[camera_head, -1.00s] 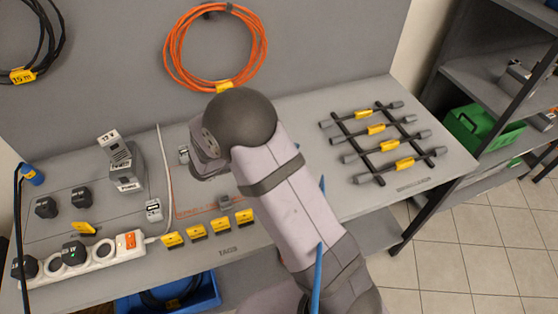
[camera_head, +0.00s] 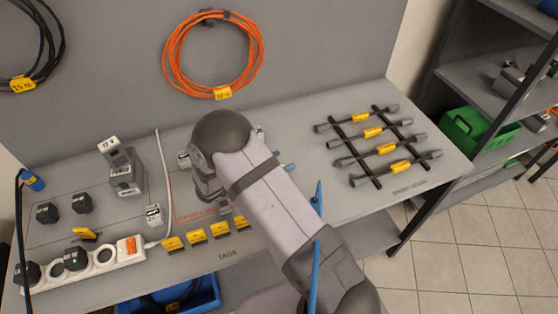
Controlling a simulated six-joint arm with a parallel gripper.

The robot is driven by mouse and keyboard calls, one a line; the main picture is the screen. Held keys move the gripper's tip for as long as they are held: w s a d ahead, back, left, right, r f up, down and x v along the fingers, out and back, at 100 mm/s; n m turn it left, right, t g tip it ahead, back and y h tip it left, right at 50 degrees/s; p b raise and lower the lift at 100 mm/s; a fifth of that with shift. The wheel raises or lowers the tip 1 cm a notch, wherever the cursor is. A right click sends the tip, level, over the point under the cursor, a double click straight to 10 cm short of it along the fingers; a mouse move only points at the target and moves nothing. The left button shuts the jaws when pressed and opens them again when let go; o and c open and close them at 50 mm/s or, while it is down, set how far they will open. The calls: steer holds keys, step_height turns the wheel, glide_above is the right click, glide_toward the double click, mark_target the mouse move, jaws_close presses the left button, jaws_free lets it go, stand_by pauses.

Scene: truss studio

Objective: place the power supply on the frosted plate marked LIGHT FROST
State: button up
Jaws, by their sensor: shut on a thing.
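My gripper (camera_head: 210,188) points down over the middle of the bench, behind the tags, mostly hidden by my own wrist and forearm. Its fingertips do not show clearly. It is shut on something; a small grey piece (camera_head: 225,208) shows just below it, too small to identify. I cannot make out the power supply for certain. No frosted plate with readable LIGHT FROST lettering shows; part of the bench behind my arm is hidden.
A white power strip (camera_head: 104,256), black plugs (camera_head: 82,203) and a labelled grey stand (camera_head: 127,181) occupy the left. Yellow tags (camera_head: 197,237) line the front. A rack of grey rods (camera_head: 380,144) stands right. Orange cable (camera_head: 223,93) hangs behind. Bench between arm and rack is clear.

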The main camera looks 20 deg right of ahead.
steer(key=shift+f, duration=0.15)
steer(key=o, duration=1.3)
steer(key=shift+b+v, duration=2.05)
steer(key=shift+v, duration=4.05)
